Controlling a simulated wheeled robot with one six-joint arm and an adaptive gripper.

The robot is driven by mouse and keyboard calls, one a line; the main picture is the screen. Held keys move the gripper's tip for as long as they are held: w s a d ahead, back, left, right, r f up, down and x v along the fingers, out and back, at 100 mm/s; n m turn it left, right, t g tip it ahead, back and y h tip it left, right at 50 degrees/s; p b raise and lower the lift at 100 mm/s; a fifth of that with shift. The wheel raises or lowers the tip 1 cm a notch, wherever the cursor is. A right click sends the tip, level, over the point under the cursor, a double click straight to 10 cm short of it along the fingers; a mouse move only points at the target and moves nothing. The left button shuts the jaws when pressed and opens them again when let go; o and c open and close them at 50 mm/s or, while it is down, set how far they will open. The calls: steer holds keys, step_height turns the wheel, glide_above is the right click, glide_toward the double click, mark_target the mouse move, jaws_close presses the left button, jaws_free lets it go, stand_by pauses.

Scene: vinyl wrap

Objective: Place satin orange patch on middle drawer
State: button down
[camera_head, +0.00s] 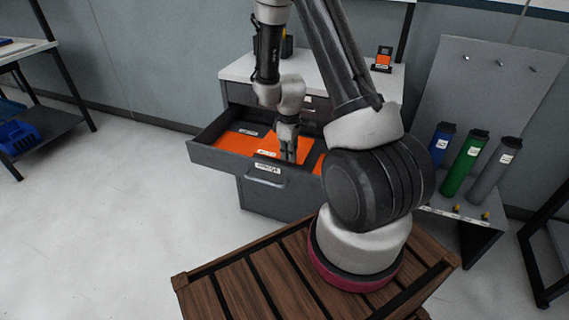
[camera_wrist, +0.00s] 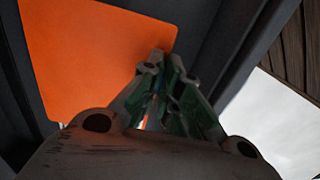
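An open grey drawer (camera_head: 204,156) juts out from the cabinet, with flat orange patches inside. One orange patch (camera_head: 235,143) lies in its left part. Another orange patch (camera_head: 264,144) is beside my gripper (camera_head: 288,153), which points down into the drawer. In the wrist view a rounded-corner orange patch (camera_wrist: 85,55) spreads to the left of my gripper (camera_wrist: 166,62), its right edge close to the fingertips. The fingers are close together, with a narrow gap showing orange. I cannot tell whether they pinch the patch. My arm hides the drawer's right part.
The cabinet top (camera_head: 328,75) holds a small stand with an orange card (camera_head: 383,58). A rack (camera_head: 455,100) at right bears blue, green and grey rolls. A blue bin (camera_head: 18,136) sits on a shelf at left. Open floor (camera_head: 110,200) lies left of the cabinet.

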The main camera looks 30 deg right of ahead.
steer(key=shift+f, duration=2.85)
steer(key=c, duration=1.6)
jaws_free()
steer(key=shift+f, duration=0.1)
steer(key=shift+c, duration=0.2)
